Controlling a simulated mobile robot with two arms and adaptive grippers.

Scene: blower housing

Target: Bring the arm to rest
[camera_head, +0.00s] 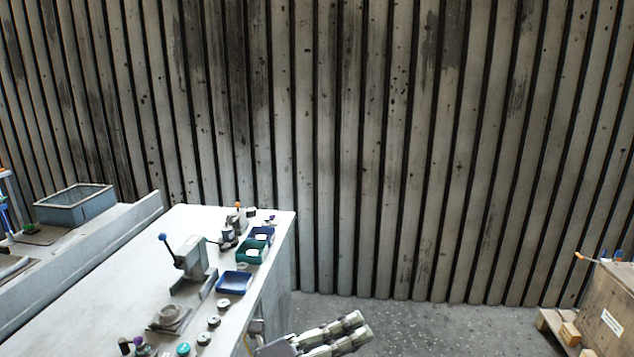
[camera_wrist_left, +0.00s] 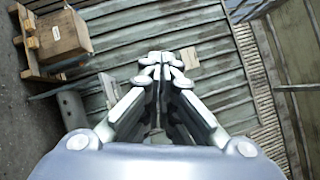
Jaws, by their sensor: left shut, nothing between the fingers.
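My left gripper (camera_head: 352,328) shows at the bottom middle of the head view, over the floor just right of the workbench (camera_head: 120,300). Its fingers point to the right and it holds nothing. In the left wrist view the gripper (camera_wrist_left: 160,62) has its fingertips together, with the ribbed wall (camera_wrist_left: 200,30) behind them. My right gripper is in neither view.
The bench carries a lever press (camera_head: 190,258), a blue tray (camera_head: 234,282), a green bin (camera_head: 251,250) and several small round parts. A grey-blue bin (camera_head: 75,206) stands at the far left. A wooden crate (camera_head: 608,305) on a pallet stands at the right. Floor (camera_head: 440,325) between is clear.

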